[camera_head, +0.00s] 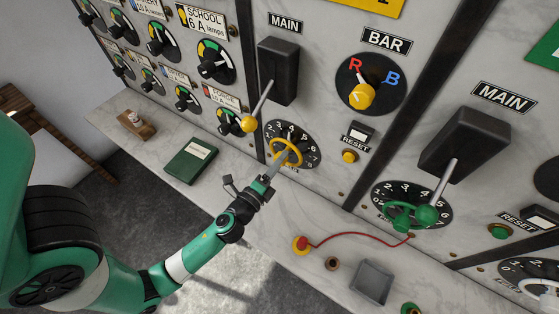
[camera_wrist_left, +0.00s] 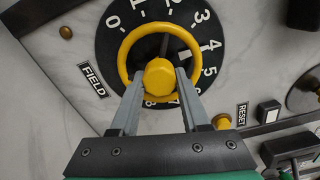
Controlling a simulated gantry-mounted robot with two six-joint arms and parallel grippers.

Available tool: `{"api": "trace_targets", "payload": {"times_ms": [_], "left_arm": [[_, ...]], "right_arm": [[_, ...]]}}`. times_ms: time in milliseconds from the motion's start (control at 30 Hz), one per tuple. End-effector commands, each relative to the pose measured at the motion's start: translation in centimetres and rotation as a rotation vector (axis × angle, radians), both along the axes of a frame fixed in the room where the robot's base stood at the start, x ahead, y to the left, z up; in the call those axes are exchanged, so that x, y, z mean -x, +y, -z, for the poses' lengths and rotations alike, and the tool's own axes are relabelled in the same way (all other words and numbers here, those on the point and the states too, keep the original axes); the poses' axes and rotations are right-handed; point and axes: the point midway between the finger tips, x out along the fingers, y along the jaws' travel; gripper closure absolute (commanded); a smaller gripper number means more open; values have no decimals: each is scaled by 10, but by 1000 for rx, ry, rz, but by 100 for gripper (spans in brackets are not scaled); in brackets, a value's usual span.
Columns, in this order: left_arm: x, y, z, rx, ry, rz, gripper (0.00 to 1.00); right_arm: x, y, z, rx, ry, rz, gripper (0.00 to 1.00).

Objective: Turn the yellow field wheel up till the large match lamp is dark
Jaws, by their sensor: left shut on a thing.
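The yellow field wheel (camera_head: 287,151) sits on a black numbered dial (camera_head: 306,147) low on the panel. My left gripper (camera_head: 283,160) reaches up to the wheel from below. In the wrist view its two fingers (camera_wrist_left: 158,90) are closed on either side of the yellow hub. The dial's numbers run from 0 at left over the top to 8 at the bottom. No large match lamp shows in either view. My right gripper is out of view.
Above the wheel is a MAIN lever with a yellow knob (camera_head: 249,124). To the right are the BAR selector (camera_head: 361,95), a yellow reset button (camera_head: 349,156) and a green wheel (camera_head: 398,217). A green book (camera_head: 191,160) and a red cable (camera_head: 350,237) lie on the marble ledge.

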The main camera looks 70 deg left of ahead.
Motion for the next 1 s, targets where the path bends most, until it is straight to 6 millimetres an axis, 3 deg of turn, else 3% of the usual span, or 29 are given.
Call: {"api": "trace_targets", "payload": {"times_ms": [567, 600, 700, 767, 1000], "left_arm": [[0, 0, -1, -31, 19, 2, 100], [0, 0, -1, -30, 18, 2, 49], [0, 0, -1, -29, 19, 1, 31], [0, 0, -1, -29, 19, 1, 24], [0, 0, 0, -29, 20, 0, 24]], "right_arm": [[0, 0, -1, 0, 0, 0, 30], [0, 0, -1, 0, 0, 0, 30], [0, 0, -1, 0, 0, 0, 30], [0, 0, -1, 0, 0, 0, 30], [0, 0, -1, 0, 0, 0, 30]]}}
